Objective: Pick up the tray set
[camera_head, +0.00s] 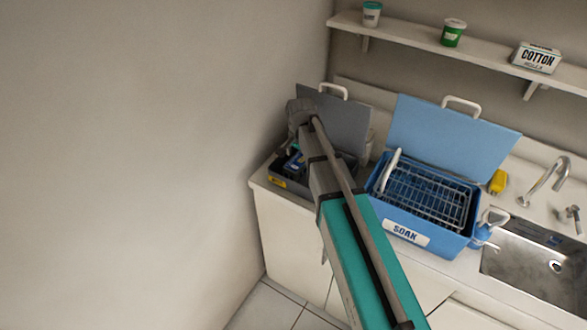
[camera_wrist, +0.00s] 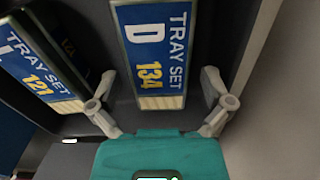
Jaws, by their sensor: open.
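In the wrist view, a tray set marked "D 134" (camera_wrist: 152,50) with a blue label and a pale lower end lies in a dark box. A second tray set marked "121" (camera_wrist: 40,62) lies tilted to its left, partly cut off by the frame edge. My gripper (camera_wrist: 157,82) is open, one finger on each side of the lower part of the "D 134" set; I cannot tell whether they touch it.
A blue box labelled "SOAK" (camera_head: 405,233) with a wire rack (camera_head: 430,195) and open lid stands to the right. Beyond it are a yellow item (camera_head: 498,182), a tap (camera_head: 545,180) and a sink (camera_head: 535,265). A wall is close on the left; a shelf (camera_head: 410,36) runs above.

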